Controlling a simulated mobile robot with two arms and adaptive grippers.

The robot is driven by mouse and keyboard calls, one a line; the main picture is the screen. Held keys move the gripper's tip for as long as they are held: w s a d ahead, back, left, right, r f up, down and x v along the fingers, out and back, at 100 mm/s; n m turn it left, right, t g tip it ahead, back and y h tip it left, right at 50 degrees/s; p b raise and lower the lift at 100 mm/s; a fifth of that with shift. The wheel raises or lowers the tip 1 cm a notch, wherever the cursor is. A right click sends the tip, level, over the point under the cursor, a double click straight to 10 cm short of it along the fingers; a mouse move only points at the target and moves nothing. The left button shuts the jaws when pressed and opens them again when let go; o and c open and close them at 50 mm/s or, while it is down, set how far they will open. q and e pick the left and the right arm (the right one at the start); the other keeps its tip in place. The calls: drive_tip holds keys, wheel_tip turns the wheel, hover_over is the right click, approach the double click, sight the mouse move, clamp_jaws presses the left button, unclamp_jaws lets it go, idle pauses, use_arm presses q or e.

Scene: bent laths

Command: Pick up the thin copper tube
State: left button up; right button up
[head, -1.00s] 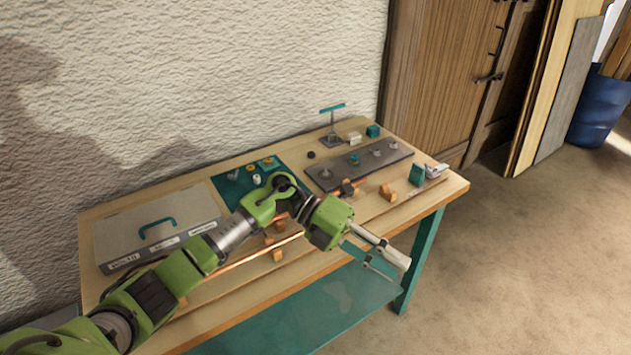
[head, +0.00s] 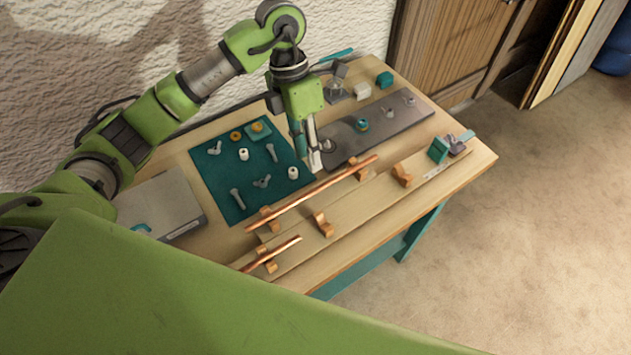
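Two copper tubes lie on wooden cradles on the bench. The longer one (head: 315,193) runs diagonally from the mat's front edge up to the right. A shorter piece (head: 272,254) lies nearer and looks thinner; its lower left end is close to the green part in the foreground. My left gripper (head: 310,160) points down above the bench, near the right edge of the teal mat and behind the longer tube. It holds nothing visible, and the gap between its fingers is unclear from this angle. My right gripper is not in view.
A teal mat (head: 223,193) holds several bolts and small fittings. A grey plate with pegs (head: 405,118) lies to the right. A wooden block (head: 401,175) and a teal clamp (head: 438,150) stand by the right edge. A grey box (head: 165,200) is at the left.

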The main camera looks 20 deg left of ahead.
sight(315, 189)
use_arm(q)
drive_tip(key=x, duration=0.2)
drive_tip(key=p+x, duration=0.1)
drive_tip(key=x, duration=0.1)
drive_tip(key=shift+w+d+f, duration=0.1)
drive_tip(key=shift+w+f, duration=0.05)
drive_tip(key=shift+f, duration=0.25)
drive_tip(key=shift+p+x, duration=1.05)
drive_tip(key=shift+x, duration=0.15)
drive_tip(key=shift+f, duration=0.95)
drive_tip(key=shift+d+f, duration=0.1)
drive_tip(key=c, duration=0.7)
clamp_jaws()
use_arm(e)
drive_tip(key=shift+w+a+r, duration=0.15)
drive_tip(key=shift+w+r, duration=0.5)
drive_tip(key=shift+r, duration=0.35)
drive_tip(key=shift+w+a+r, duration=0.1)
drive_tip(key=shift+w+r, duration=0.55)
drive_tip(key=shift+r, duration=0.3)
